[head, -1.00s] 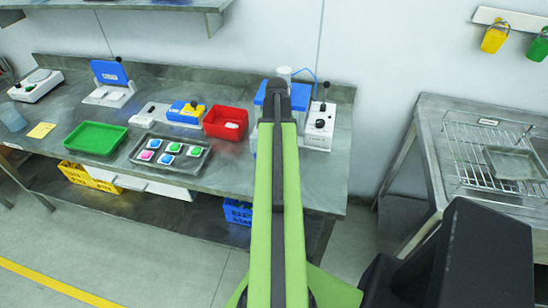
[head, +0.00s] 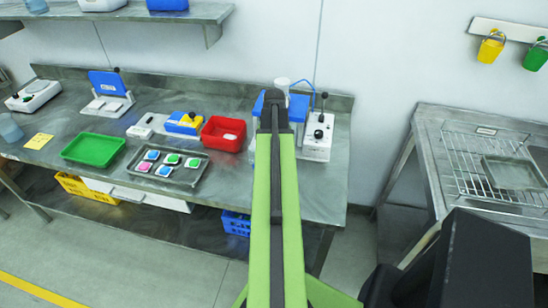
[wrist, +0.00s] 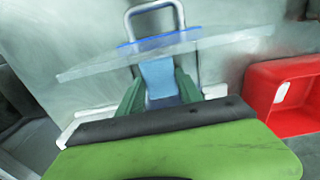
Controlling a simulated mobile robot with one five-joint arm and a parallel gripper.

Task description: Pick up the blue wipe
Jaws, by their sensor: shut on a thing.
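In the wrist view the blue wipe (wrist: 158,76) is a light blue flat piece between the two green fingers of my gripper (wrist: 160,88). The fingers are shut on it. Right behind it are a clear panel with a blue edge (wrist: 90,66) and a metal loop handle (wrist: 181,18); I cannot tell whether the wipe touches them. In the head view my green arm reaches over the right end of the bench and hides the gripper and the wipe. A blue-topped unit (head: 299,104) shows partly behind the arm.
A red tray (head: 223,146) stands left of the arm; it also shows in the wrist view (wrist: 256,105). Further left are a metal tray (head: 190,182) with several coloured pads and a green tray (head: 93,163). A control box with a black knob (head: 318,148) stands right of the arm.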

